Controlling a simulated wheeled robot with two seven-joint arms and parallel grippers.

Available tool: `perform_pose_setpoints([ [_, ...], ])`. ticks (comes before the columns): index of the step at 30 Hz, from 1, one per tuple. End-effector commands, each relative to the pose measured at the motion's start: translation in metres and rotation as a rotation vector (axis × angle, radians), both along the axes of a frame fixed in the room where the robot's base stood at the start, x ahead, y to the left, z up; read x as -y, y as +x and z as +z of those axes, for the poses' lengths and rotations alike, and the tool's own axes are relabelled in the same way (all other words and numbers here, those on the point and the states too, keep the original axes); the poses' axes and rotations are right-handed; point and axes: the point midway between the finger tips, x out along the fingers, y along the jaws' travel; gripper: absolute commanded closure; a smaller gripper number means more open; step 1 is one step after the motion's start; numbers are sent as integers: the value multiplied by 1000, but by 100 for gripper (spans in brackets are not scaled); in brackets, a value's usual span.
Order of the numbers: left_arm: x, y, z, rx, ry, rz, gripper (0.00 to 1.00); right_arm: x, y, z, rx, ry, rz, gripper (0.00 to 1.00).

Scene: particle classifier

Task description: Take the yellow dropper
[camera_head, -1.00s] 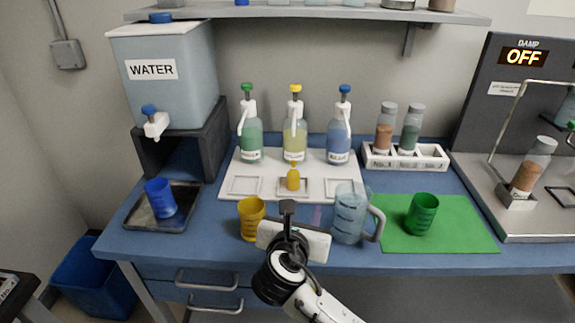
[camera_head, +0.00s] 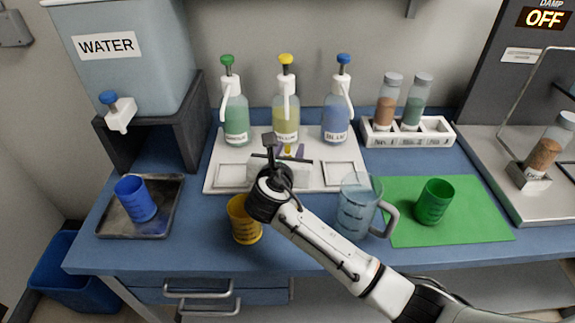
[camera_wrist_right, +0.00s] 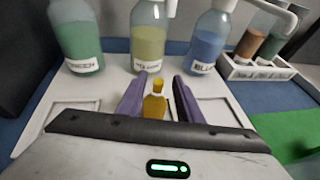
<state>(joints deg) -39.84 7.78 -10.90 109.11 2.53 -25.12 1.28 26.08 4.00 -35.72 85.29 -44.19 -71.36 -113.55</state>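The yellow dropper (camera_wrist_right: 155,104) is a small yellow bottle with a narrow neck and cap. It stands upright in the middle square of the white tray (camera_head: 215,178), in front of the yellow pump bottle (camera_head: 285,117). In the head view only a little of the dropper shows (camera_head: 287,149); my right gripper hides the rest. My right gripper (camera_wrist_right: 160,92) is open, its two purple fingers on either side of the dropper, with a visible gap at the right finger. In the head view the gripper (camera_head: 288,152) is over the tray. My left gripper is not in view.
A green pump bottle (camera_head: 234,119) and a blue one (camera_head: 337,119) flank the yellow one. A yellow cup (camera_head: 244,222) and a clear jug (camera_head: 356,209) stand near my right arm. A green cup (camera_head: 434,202) is on a green mat (camera_head: 478,222); a vial rack (camera_head: 439,134) is behind.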

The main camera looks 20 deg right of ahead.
Motion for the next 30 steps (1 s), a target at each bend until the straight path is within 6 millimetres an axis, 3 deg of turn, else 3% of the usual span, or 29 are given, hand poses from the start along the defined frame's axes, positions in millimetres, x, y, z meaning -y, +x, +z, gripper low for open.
perform_pose_setpoints([
  [6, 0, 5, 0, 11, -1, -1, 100, 10, 26, -9, -1, -1, -1, 67],
  [14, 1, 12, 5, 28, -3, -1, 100, 12, 28, -10, -1, 1, 1, 67],
  [21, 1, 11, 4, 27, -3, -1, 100, 11, 28, -10, -1, 1, 1, 100],
  [30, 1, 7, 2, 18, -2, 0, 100, 11, 28, -9, 0, 0, 1, 100],
])
